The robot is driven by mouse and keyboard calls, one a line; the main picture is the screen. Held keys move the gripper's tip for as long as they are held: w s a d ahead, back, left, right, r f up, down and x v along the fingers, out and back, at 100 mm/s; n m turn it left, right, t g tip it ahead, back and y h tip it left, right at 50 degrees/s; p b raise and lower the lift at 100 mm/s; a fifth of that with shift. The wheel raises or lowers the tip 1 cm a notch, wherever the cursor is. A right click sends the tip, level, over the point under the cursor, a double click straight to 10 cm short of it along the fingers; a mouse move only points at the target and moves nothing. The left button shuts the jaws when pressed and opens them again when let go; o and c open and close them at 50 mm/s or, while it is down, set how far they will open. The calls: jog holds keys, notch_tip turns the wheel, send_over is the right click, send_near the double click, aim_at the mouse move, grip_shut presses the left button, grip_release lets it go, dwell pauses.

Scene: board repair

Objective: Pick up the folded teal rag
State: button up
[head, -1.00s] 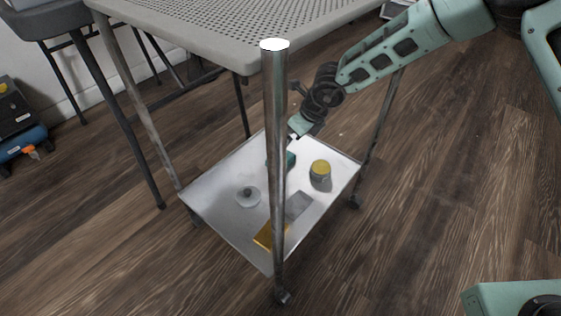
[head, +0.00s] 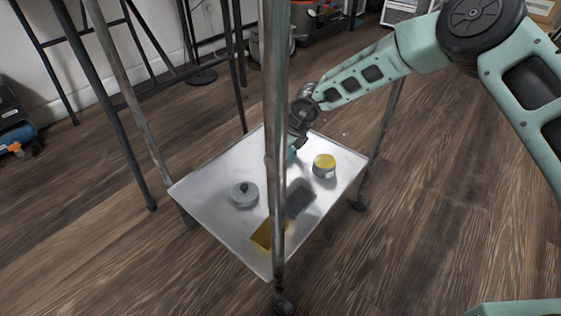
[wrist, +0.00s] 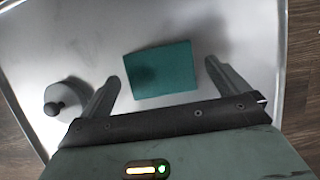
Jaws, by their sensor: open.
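The folded teal rag (wrist: 165,72) lies flat on the metal cart shelf (wrist: 40,25). In the wrist view it sits between and ahead of my two fingers. In the head view only a small teal bit (head: 291,155) shows, mostly hidden by my gripper and the cart post. My gripper (wrist: 163,70) is open and empty, with one finger towards each side of the rag. I cannot tell its exact height over the shelf. In the head view my gripper (head: 297,142) is over the shelf's far part.
A grey round lidded thing with a dark knob (head: 244,194) stands left of the rag, also near my left finger in the wrist view (wrist: 66,99). A yellow-topped can (head: 324,166), a grey block (head: 300,197) and a yellow block (head: 265,235) share the shelf. A metal post (head: 276,100) rises in front.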

jog(key=shift+w+a+f, duration=0.15)
jog(key=shift+f, duration=0.3)
jog(key=c, duration=0.9)
jog(key=shift+r, duration=0.2)
